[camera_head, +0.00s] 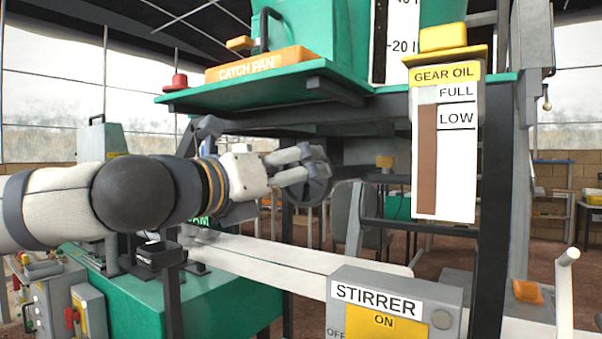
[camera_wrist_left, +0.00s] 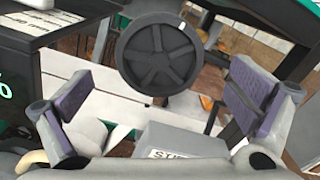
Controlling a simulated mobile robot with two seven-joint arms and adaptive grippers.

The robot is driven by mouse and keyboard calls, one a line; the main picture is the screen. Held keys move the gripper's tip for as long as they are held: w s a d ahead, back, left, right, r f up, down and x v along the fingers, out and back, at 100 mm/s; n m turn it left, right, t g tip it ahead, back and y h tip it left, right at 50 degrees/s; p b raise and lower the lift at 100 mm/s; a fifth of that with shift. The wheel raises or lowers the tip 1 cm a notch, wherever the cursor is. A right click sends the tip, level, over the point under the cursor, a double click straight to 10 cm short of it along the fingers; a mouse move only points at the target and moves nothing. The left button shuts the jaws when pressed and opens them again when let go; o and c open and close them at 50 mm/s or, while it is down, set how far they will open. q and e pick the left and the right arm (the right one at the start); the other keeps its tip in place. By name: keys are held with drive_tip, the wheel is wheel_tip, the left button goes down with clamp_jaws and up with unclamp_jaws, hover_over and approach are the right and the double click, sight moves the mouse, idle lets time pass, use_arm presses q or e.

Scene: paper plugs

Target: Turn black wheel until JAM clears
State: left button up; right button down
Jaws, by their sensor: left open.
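The black wheel (camera_head: 319,186) shows partly behind my left gripper (camera_head: 305,165), under the green machine in the head view. In the left wrist view the wheel (camera_wrist_left: 157,56) is a dark spoked disc, upper centre. My left gripper (camera_wrist_left: 160,98) is open there, its purple-padded fingers spread to the left and right of the picture. The wheel lies between and beyond the fingertips; I cannot tell whether they touch it. Nothing is held. I see no JAM marking in either view. My right gripper is out of view.
A STIRRER control box (camera_head: 390,310) stands at the front, and it also shows in the left wrist view (camera_wrist_left: 185,140). A GEAR OIL gauge (camera_head: 444,150) hangs on the right. The orange CATCH PAN (camera_head: 258,66) sits above my arm. A pale beam (camera_head: 270,262) runs below.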

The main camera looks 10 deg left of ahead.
use_arm(q)
drive_tip(key=shift+s, duration=0.1)
drive_tip(key=m, duration=1.2)
drive_tip(key=shift+p, duration=0.3)
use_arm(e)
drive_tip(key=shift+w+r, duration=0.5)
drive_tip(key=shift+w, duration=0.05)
use_arm(q)
drive_tip(key=x, duration=0.4)
drive_tip(key=shift+b, duration=0.35)
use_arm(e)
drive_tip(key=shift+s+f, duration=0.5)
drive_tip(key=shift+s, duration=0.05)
